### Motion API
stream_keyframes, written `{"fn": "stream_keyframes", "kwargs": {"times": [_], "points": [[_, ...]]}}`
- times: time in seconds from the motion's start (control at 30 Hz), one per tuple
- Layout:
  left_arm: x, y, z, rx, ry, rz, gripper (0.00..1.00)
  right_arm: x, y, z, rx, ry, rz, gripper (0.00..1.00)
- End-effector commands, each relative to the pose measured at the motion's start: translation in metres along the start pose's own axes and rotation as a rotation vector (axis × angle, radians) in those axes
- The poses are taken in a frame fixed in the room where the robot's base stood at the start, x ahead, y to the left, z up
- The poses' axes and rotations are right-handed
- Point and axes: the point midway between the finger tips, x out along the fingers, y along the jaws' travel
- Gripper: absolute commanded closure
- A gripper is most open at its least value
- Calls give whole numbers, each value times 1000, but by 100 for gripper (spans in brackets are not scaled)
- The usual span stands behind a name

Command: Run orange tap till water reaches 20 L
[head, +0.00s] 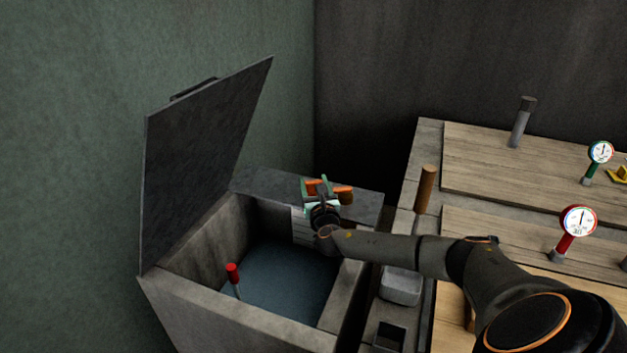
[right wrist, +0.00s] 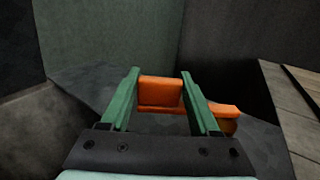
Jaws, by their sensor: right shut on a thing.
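The orange tap (head: 343,192) stands on the back ledge of an open stone tank (head: 255,327). My right gripper (head: 315,187) reaches over the tank from the right, with its green fingers on either side of the tap's orange handle. In the right wrist view, the orange handle (right wrist: 160,91) sits between the fingertips, and the orange tap body shows to the right behind the right finger. Bluish water (head: 285,285) covers the tank floor. A pale marked scale (head: 300,226) on the back inner wall is partly hidden by my gripper; I cannot read its marks. My left gripper is not in view.
The tank's dark lid (head: 205,160) stands open on the left. A red-topped rod (head: 232,274) rises from the water. To the right are wooden covers (head: 490,160), a brown upright handle (head: 425,188), a red gauge (head: 577,222) and a green gauge (head: 600,153).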

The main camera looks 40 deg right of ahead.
Motion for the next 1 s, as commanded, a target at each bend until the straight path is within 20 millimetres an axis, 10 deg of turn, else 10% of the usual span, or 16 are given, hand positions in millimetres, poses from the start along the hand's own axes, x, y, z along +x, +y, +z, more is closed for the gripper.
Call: {"fn": "stream_keyframes", "kwargs": {"times": [0.7,0.73,1.0], "points": [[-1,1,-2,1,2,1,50,-5,0,-2,0,3,49,100],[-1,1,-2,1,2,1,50,-5,0,-2,-1,3,49,34],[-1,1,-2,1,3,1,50,-5,0,-1,0,1,48,7]]}}
